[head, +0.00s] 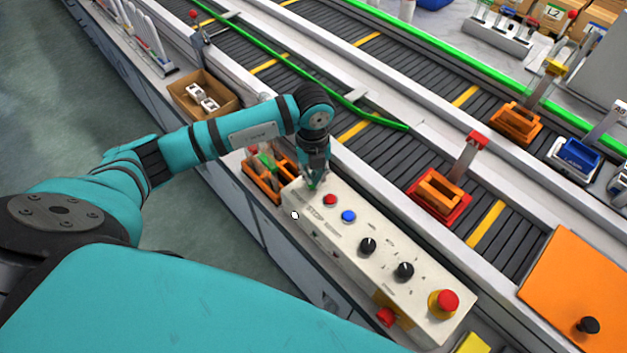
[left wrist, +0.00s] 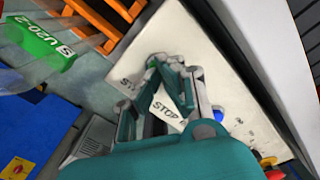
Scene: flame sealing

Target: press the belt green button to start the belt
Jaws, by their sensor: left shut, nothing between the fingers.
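The white control box (head: 330,222) stands beside the belt (head: 388,158) and carries a row of controls. At its far end a small bit of green button (head: 311,187) shows right under the tip of my left gripper (head: 313,181). My left gripper is shut and empty, pointing down at the button; I cannot tell whether it touches. A red button (head: 330,199) and a blue button (head: 348,216) sit beside it. In the left wrist view my left gripper (left wrist: 172,95) is over the box top (left wrist: 205,45), with STOP lettering showing between its links. My right gripper is not in view.
Black knobs (head: 368,246) and a red emergency stop (head: 446,301) sit toward the box's near end. An orange crate (head: 268,178) is close beside my left gripper. A cardboard box (head: 203,96) lies farther back. An orange fixture (head: 438,192) stands on the belt's near side.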

